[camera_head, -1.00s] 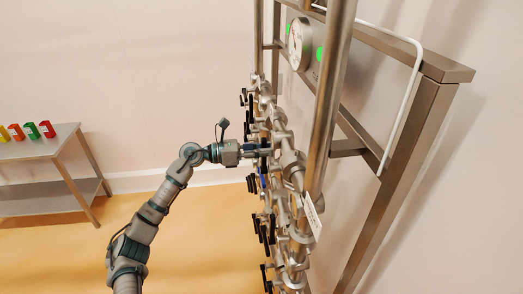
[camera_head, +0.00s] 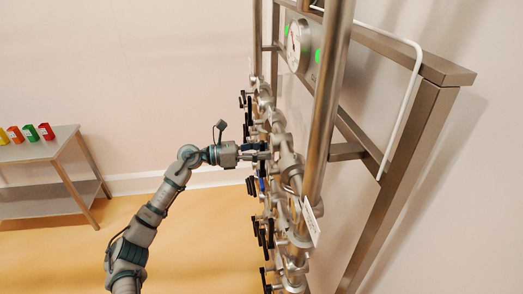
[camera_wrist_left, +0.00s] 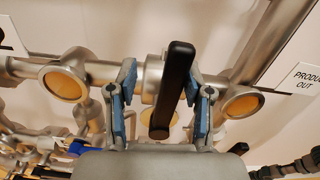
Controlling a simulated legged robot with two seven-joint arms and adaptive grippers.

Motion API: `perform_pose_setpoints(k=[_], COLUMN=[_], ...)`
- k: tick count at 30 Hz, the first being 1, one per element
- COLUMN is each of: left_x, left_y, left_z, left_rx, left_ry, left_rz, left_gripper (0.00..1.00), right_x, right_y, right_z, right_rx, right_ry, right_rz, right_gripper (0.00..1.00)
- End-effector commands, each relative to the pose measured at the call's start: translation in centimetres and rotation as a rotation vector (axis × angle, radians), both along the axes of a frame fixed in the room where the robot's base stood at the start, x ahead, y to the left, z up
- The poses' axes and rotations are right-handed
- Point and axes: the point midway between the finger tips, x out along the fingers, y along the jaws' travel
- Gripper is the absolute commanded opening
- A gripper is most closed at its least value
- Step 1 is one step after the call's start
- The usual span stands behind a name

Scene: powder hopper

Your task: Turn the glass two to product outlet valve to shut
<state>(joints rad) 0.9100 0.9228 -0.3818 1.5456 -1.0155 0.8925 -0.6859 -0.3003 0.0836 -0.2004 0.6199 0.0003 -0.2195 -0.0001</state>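In the left wrist view a black lever handle (camera_wrist_left: 176,82) stands out from a steel valve on a horizontal pipe. A white label reading "PRODU… OUT" (camera_wrist_left: 303,78) is to its right, partly cut off. My left gripper (camera_wrist_left: 160,88) is open, with its blue-padded fingers on either side of the handle. A gap shows on the left side; the right finger is close, and I cannot tell whether it touches. In the head view the left gripper (camera_head: 263,151) reaches the valve row from the left, and the handle there is hard to make out. My right gripper is not in view.
Round amber sight glasses (camera_wrist_left: 62,84) flank the valve. More black-handled valves (camera_head: 263,232) line the steel pipework above and below the gripper. A thick upright pipe (camera_head: 328,100) and a steel frame (camera_head: 402,170) stand to the right. A side table (camera_head: 50,150) with several coloured items stands far left.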

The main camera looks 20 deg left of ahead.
Motion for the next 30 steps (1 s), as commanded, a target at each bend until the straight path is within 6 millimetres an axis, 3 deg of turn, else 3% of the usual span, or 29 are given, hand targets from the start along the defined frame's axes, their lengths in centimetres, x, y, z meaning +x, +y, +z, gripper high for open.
perform_pose_setpoints(k=[18,30], left_x=[-6.0,-6.6], left_y=[9.2,9.5], left_z=[-0.2,0.1], left_rx=[0.001,0.003], left_ry=[0.003,0.000], left_rz=[0.005,0.002], left_gripper=[0.48,0.48], right_x=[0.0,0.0], right_y=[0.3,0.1], right_z=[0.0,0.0], right_rx=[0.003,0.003], right_ry=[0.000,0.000], right_rz=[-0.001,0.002], right_gripper=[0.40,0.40])
